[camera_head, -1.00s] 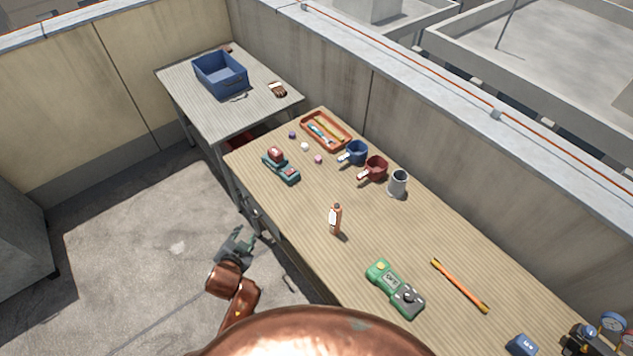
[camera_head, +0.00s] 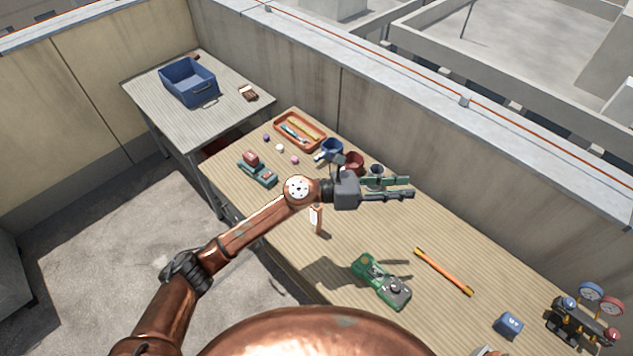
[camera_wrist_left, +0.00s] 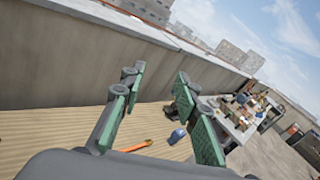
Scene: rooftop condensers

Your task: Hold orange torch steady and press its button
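An orange rod with dark ends (camera_head: 443,271) lies on the wooden table and is the closest match to the orange torch. No button can be made out on it. A small upright orange-brown object with a white label (camera_head: 317,219) stands nearer the table's front edge. My left gripper (camera_head: 412,187) is open and empty above the table, behind and left of the rod. In the left wrist view its green-padded fingers (camera_wrist_left: 158,118) are spread, with part of the orange rod (camera_wrist_left: 135,146) beyond them.
A green meter (camera_head: 381,281) lies left of the rod, a blue block (camera_head: 509,325) and a gauge set (camera_head: 585,318) to its right. Mugs, partly behind my gripper, stand near the wall. An orange tray (camera_head: 300,131) and a blue bin (camera_head: 188,82) are farther back.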

